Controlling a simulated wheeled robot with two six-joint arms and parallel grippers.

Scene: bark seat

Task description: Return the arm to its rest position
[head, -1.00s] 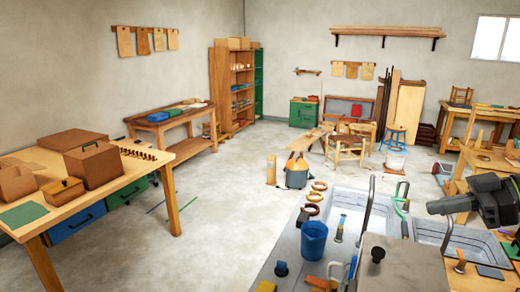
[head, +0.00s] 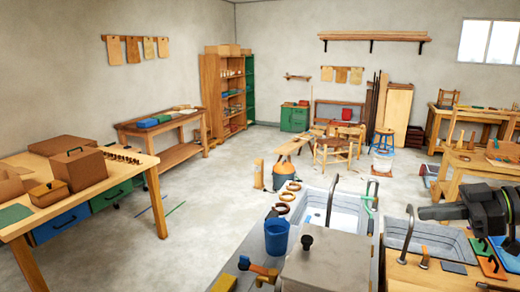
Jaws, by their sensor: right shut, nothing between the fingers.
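My right gripper (head: 428,213) is dark and comes in from the right edge in the head view. It is shut, with nothing held, and points left above the right-hand sink basin (head: 432,242). Its arm is mostly cut off by the picture's right edge. My left gripper is not in view.
The counter holds a left basin (head: 341,211), curved taps, a blue cup (head: 276,236) and a grey box (head: 325,262) with a black knob. Colored boards (head: 490,266) lie below my right arm. A wooden table (head: 95,192) stands at left.

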